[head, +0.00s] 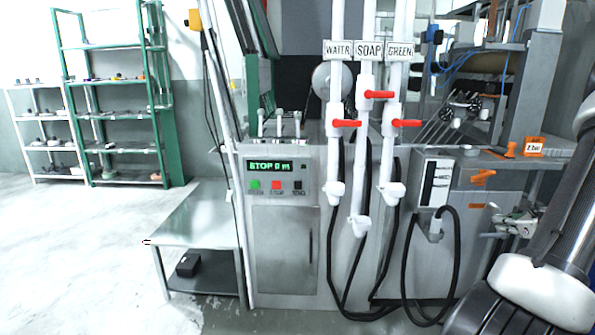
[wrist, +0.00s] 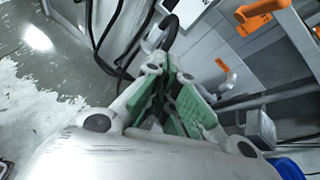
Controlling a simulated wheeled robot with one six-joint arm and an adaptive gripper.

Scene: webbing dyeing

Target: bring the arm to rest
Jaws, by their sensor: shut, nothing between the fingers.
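My gripper (wrist: 168,80) fills the middle of the wrist view, its green finger pads close together with nothing held between them. It points toward the grey machine front, and black hoses show just beyond the fingertips. In the head view my arm stands at the right edge, in front of the machine's right part. No object is in contact with the fingers that I can see.
A control panel (head: 277,177) reads STOP. Red-handled valves (head: 378,95) and black hoses (head: 459,262) hang at the machine's front. A low steel table (head: 195,228) stands left of it, and green shelving (head: 118,148) farther back. The floor at left is clear.

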